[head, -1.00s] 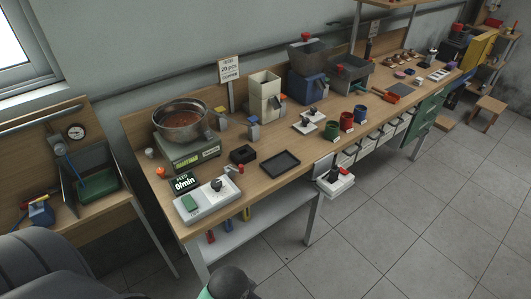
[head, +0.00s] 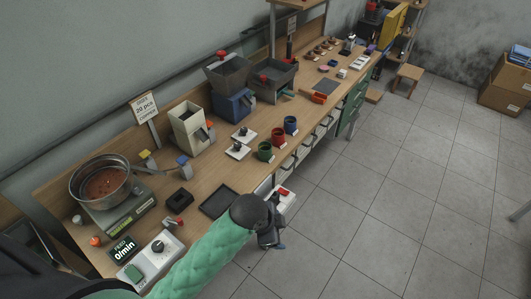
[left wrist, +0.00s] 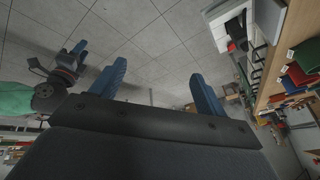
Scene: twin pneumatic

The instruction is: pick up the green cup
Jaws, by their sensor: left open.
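The green cup (head: 265,151) stands upright near the front edge of the bench in the head view, in a row with a red cup (head: 278,137) and a blue cup (head: 291,125). My left gripper (head: 275,242) hangs in front of the bench, apart from the cup and nearer to me. In the left wrist view its two blue fingers (left wrist: 158,82) are spread with nothing between them.
A black tray (head: 219,202), a black box (head: 180,199) and a scale with a bowl (head: 103,184) stand left of the cups. Hoppers (head: 229,85) stand behind. The floor (head: 400,220) in front is clear.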

